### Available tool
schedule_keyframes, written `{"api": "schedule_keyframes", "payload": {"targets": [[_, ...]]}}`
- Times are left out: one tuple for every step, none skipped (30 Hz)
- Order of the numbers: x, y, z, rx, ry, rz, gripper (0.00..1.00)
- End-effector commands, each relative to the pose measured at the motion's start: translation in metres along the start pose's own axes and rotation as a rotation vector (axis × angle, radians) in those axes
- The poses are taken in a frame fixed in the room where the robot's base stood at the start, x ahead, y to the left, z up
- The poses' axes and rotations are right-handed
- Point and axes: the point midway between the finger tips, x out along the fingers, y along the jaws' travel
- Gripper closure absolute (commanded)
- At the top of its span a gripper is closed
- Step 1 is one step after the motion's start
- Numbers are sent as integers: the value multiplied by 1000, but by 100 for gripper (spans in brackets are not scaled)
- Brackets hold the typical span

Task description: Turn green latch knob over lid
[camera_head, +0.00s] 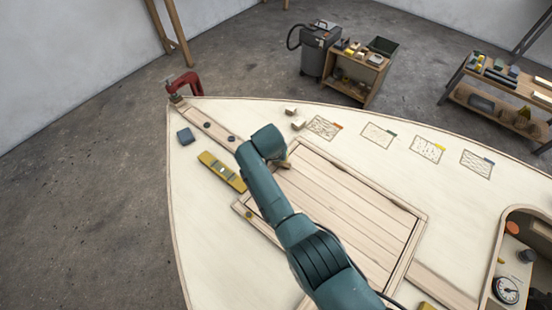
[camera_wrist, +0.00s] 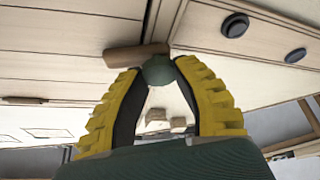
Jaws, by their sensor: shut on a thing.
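The green latch knob (camera_wrist: 158,70) shows in the wrist view between the yellow fingertips of my gripper (camera_wrist: 158,66), which is shut on it. A brown wooden latch bar (camera_wrist: 132,56) reaches left from the knob, near the lid's frame corner. I cannot tell how far it overlaps the lid. The planked lid (camera_wrist: 65,35) fills the upper left of the wrist view. In the head view the lid (camera_head: 345,205) lies inside a raised wooden frame. My arm hides the knob and most of my gripper there.
Small wooden blocks (camera_head: 298,123) lie beyond the frame. A red clamp (camera_head: 186,83) grips the hull tip. An opening with a gauge (camera_head: 506,290) is at the right.

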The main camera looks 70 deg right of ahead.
Motion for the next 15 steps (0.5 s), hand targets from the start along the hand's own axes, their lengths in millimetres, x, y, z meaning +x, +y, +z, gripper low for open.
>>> {"api": "schedule_keyframes", "payload": {"targets": [[6, -1, 4, 31, -5, 14, 100], [6, 0, 4, 51, -5, 23, 100], [6, -1, 4, 77, -5, 34, 100], [6, -1, 4, 96, -5, 41, 100], [6, -1, 4, 114, -5, 49, 100], [6, -1, 4, 137, -6, 58, 100], [5, -1, 4, 151, -5, 64, 100], [5, -1, 3, 166, -4, 70, 100], [5, -1, 3, 184, -5, 77, 100], [5, -1, 4, 195, -6, 83, 100], [5, 0, 4, 206, -6, 87, 100], [5, -1, 4, 218, -7, 92, 100], [5, -1, 4, 226, -7, 95, 100], [4, -1, 4, 234, -7, 98, 100], [4, -1, 4, 242, -7, 102, 100]]}}
